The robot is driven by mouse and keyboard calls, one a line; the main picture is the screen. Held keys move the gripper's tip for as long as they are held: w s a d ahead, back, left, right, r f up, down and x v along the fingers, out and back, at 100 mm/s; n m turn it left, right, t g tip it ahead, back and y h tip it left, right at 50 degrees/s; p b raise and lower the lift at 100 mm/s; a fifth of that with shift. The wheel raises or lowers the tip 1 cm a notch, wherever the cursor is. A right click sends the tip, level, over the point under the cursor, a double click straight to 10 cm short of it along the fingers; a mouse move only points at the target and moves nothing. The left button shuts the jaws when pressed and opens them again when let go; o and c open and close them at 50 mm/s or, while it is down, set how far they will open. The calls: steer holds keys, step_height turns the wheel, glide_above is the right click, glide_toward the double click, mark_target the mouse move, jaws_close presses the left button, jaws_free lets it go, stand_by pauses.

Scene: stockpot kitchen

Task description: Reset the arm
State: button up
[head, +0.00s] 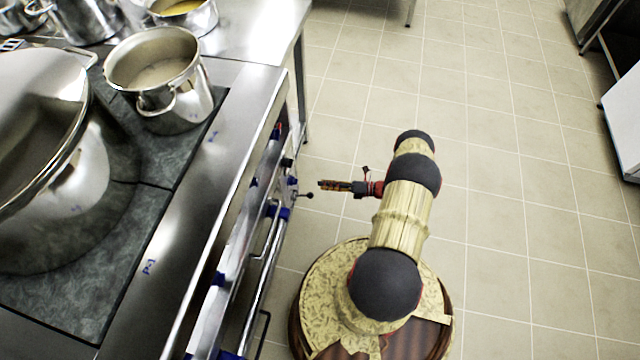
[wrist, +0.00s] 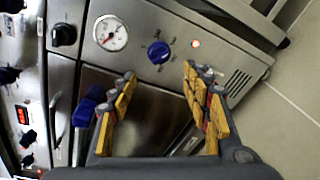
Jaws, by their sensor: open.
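My gripper (head: 338,186) shows in the head view beside the stove front, pointing left toward it over the floor. In the wrist view my gripper (wrist: 160,112) has its two yellow-padded fingers spread apart with nothing between them. Beyond the fingers is the steel stove front (wrist: 205,62), with a round gauge (wrist: 111,33) and a blue knob (wrist: 158,52). The gripper looks apart from the panel, but the exact gap cannot be told.
The stove (head: 212,215) fills the left, with blue knobs and a rail along its front. A large lidded pot (head: 50,190) and a smaller open pot (head: 160,75) stand on it. The tiled floor (head: 500,200) to the right is clear.

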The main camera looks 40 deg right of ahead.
stand_by(0.6)
steer(key=s+a+n+g+y, duration=0.2)
steer(key=s+a+n+g, duration=0.45)
steer(key=s+n, duration=0.3)
step_height(320, 180, up, 41)
steer(key=s+a+n+g+h+p, duration=0.25)
steer(key=n+g+h, duration=0.55)
steer(key=n, duration=1.3)
steer(key=s+a+r+n+t+h+p, duration=0.1)
steer(key=a+r, duration=0.4)
steer(key=r, duration=0.5)
steer(key=s+a+r+n+t+h+p, duration=0.2)
steer(key=s+a+r+n+t, duration=0.1)
steer(key=r, duration=0.8)
steer(key=s+a+r+n+t+h+p, duration=0.1)
steer(key=s+a+r+n+t+h, duration=0.1)
steer(key=a+r+n, duration=0.4)
step_height(320, 180, up, 5)
steer(key=shift+s+a+f+t+p, duration=0.15)
steer(key=shift+s+a+t+p, duration=0.15)
steer(key=shift+a+t, duration=0.55)
